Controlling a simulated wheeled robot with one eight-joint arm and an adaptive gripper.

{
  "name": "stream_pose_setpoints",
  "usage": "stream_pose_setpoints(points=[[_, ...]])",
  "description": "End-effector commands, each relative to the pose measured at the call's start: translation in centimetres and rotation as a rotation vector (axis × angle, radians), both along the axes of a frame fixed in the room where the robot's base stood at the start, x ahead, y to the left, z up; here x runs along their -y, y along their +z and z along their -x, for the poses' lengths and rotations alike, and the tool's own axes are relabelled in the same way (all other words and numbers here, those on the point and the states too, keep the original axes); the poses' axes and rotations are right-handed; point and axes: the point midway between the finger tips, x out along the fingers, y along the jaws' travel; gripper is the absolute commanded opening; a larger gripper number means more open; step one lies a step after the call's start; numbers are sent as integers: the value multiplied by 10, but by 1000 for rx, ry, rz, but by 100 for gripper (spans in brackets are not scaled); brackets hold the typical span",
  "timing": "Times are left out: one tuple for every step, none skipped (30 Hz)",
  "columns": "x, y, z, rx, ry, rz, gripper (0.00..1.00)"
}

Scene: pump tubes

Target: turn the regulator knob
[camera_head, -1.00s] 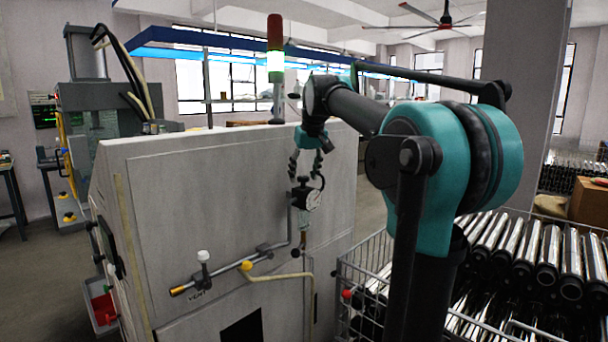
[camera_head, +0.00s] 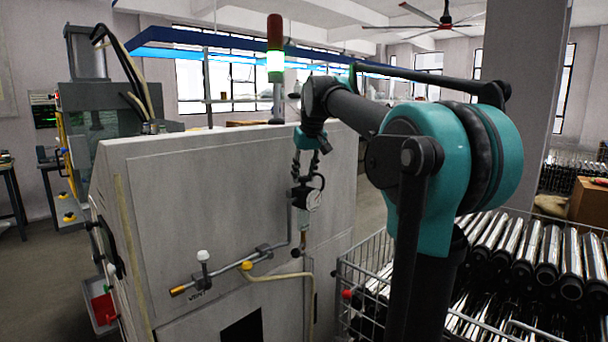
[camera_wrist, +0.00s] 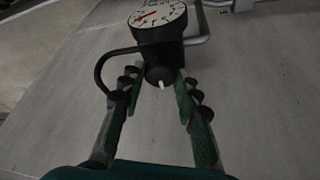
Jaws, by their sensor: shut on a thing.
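The regulator is a dark body with a round white-faced gauge (camera_wrist: 158,17), mounted on the grey cabinet; its gauge also shows in the head view (camera_head: 313,200). The black regulator knob (camera_wrist: 160,76) has a small white mark on its end. My gripper (camera_wrist: 159,79) has its two green-padded fingers on either side of the knob and is shut on it. In the head view my gripper (camera_head: 303,179) reaches down to the top of the regulator. The knob is hard to make out there between the fingertips.
A grey pipe (camera_head: 302,222) runs below the regulator. A wire basket (camera_head: 347,270) stands right. A black hose (camera_wrist: 102,72) loops beside the left finger.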

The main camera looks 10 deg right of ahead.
Motion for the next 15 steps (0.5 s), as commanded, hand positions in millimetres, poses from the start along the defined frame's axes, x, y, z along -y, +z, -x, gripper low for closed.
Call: stream_pose_setpoints(points=[[-1,0,0,0,-17,0,3],[-1,0,0,0,-31,0,3],[-1,0,0,0,-53,1,3],[-1,0,0,0,-72,1,3],[-1,0,0,0,-91,0,3],[-2,0,0,0,-117,0,3],[-2,0,1,0,-138,1,3],[-2,0,0,0,-159,0,3],[-2,0,0,0,-189,1,3],[-2,0,0,0,-210,1,3],[-2,0,0,0,-230,0,3],[-2,0,0,0,-259,1,3],[-3,0,0,0,-278,1,3],[-3,0,0,0,-298,0,3],[-3,0,0,0,-323,1,3]])
